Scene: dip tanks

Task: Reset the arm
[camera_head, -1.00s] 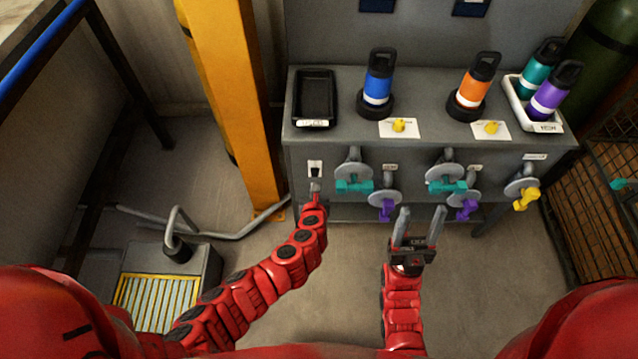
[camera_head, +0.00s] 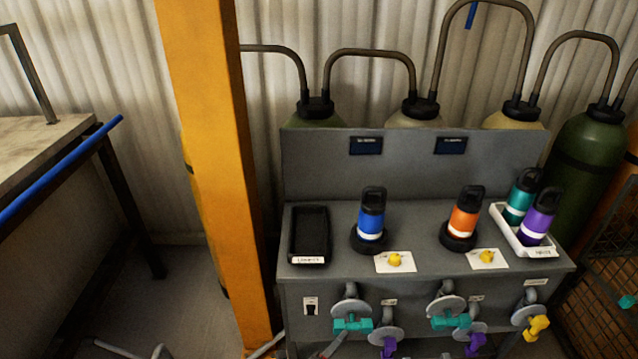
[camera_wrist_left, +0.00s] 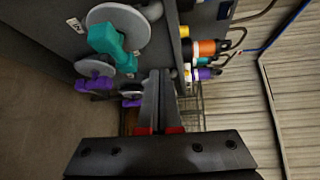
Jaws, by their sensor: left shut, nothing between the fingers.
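My left gripper (camera_wrist_left: 160,85) is shut and empty in the left wrist view, its two fingers side by side. Its tip (camera_head: 333,345) just shows at the bottom edge of the head view, below the front of the grey bench and left of the purple valve. A teal valve handle (camera_wrist_left: 106,38) with a grey disc is to the left of the fingers in the wrist view. My right gripper is not clearly in view.
The grey bench (camera_head: 345,278) bears a black tray (camera_head: 309,232), blue (camera_head: 371,220) and orange (camera_head: 464,220) bottles in black bases, and a white tray (camera_head: 508,234) with teal and purple bottles. A yellow post (camera_head: 213,150) stands left. Gas cylinders stand behind.

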